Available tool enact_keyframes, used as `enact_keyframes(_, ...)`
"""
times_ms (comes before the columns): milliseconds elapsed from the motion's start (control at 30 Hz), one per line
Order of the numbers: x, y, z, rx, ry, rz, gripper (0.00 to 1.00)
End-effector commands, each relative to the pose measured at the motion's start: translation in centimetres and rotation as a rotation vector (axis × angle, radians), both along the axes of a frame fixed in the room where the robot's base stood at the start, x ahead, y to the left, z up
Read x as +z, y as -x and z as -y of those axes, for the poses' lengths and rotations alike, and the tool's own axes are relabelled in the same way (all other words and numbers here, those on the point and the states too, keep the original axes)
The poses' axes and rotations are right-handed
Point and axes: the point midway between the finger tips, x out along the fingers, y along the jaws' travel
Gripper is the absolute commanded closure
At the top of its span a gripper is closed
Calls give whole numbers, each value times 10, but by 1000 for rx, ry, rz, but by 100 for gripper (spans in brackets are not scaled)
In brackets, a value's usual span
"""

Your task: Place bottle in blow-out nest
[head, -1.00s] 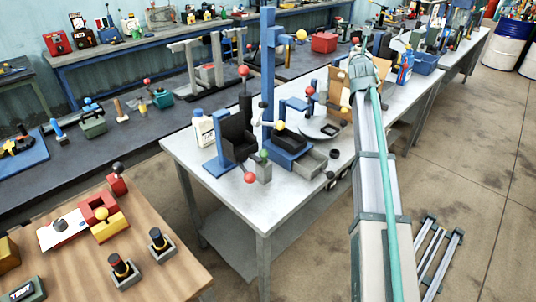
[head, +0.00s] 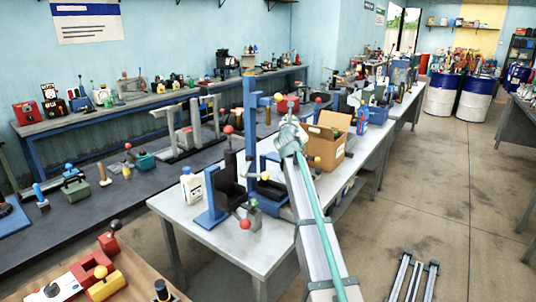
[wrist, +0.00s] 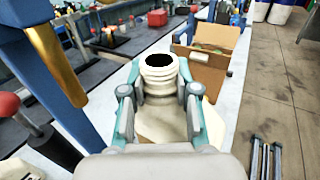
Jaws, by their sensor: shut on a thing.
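My gripper (wrist: 160,93) is shut on a cream bottle (wrist: 158,68), gripped around its neck. In the wrist view the bottle's dark open mouth faces up, and its pale body shows partly below the fingers. In the head view my gripper (head: 290,128) is above the grey table, just left of the open cardboard box; the held bottle is hard to make out there. A tall blue post (head: 250,110) stands left of my gripper. I cannot tell for certain which fixture is the blow-out nest. Part of the table behind my arm is hidden.
A black cradle on a blue stand (head: 214,205) and a white labelled bottle (head: 191,188) are on the table's left part. The cardboard box (head: 328,148) is close on the right. A red-knobbed lever (wrist: 12,106) and an amber tube (wrist: 58,70) show at left in the wrist view.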

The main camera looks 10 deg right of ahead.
Motion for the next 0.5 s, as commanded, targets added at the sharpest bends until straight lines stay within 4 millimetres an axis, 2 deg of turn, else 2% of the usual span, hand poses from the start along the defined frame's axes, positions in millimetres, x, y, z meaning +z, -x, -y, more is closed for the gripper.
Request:
enact_keyframes(33, -6, -2, -13, 3, 1, -1, 100)
enact_keyframes(167, -21, -6, -41, 3, 2, -1, 100)
enact_keyframes(300, -46, -8, -58, 1, 1, -1, 100)
enact_keyframes(500, -63, -11, -72, 0, 0, 1, 100)
